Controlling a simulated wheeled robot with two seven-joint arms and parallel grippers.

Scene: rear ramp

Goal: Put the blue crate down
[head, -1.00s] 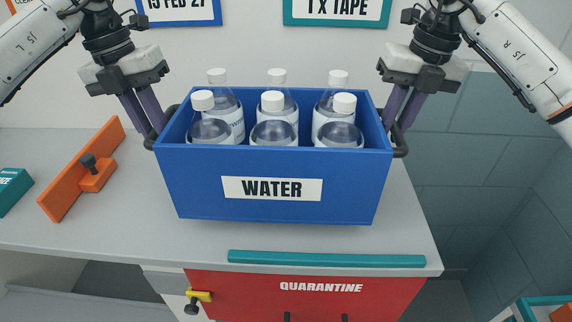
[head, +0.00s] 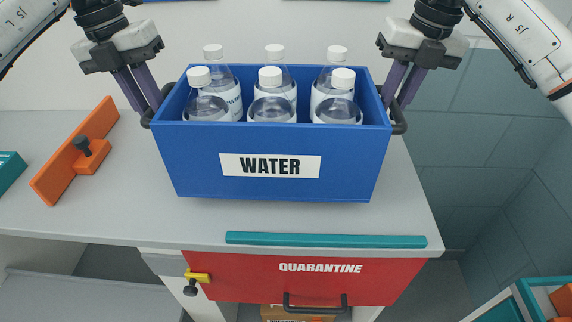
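The blue crate (head: 270,185) with a white WATER label is upright over the grey counter (head: 400,215). It holds several clear water bottles (head: 270,100) with white caps. My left gripper (head: 150,100) is shut on the crate's dark left handle (head: 148,117). My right gripper (head: 393,97) is shut on the dark right handle (head: 399,122). The crate's underside is hidden, so I cannot tell whether it touches the counter or hangs just above it.
A teal strip (head: 325,240) lies along the counter's front edge, before the crate. An orange piece with a dark knob (head: 78,150) lies to the left, beside a teal box (head: 10,170). A red QUARANTINE drawer (head: 290,277) is below. The counter ends right of the crate.

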